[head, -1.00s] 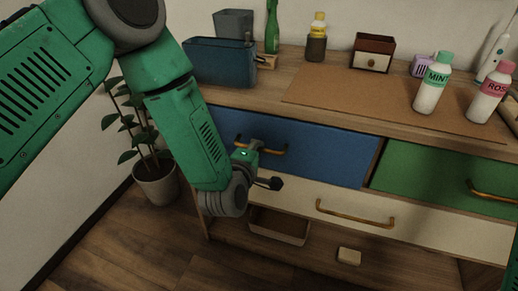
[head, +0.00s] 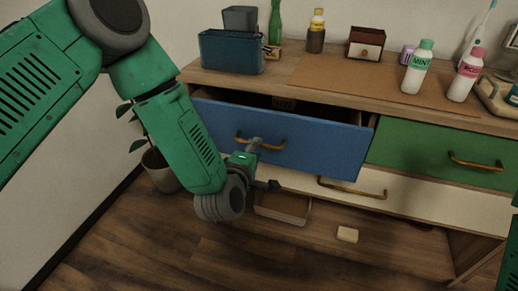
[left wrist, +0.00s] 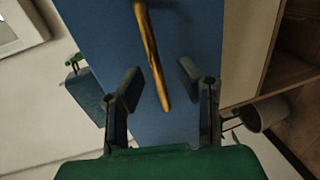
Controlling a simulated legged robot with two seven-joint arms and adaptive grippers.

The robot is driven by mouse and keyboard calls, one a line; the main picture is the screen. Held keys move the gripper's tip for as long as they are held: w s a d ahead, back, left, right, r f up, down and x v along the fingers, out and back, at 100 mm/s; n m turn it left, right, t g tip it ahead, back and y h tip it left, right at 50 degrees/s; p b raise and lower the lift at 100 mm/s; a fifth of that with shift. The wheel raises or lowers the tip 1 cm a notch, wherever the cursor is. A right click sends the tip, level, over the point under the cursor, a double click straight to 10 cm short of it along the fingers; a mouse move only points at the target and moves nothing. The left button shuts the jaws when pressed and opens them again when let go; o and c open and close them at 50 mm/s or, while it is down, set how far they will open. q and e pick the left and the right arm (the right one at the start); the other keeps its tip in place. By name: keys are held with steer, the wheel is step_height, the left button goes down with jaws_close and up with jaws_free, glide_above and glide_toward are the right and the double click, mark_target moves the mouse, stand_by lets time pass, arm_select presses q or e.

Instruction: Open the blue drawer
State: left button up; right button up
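The blue drawer (head: 310,150) in the head view is pulled partway out of the cabinet, with its dark interior showing behind the front. Its brass handle (head: 262,145) is on the front. My left gripper (head: 266,165) is at the handle's left part. In the left wrist view, the blue front (left wrist: 185,25) fills the middle, and the handle (left wrist: 152,55) runs between the two spread fingers of my left gripper (left wrist: 158,82). Gaps show on both sides of the handle, so the fingers look open around it. My right gripper is out of view.
A green drawer (head: 440,152) and a cream drawer (head: 430,205) are shut. Bottles (head: 418,68), a blue bin (head: 230,52) and a small brown box (head: 366,44) stand on top. A potted plant (head: 160,170) is at the left.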

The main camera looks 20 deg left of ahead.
arm_select(q)
steer(key=v, duration=1)
steer(key=shift+d+f, duration=0.25)
steer(key=shift+f, duration=0.05)
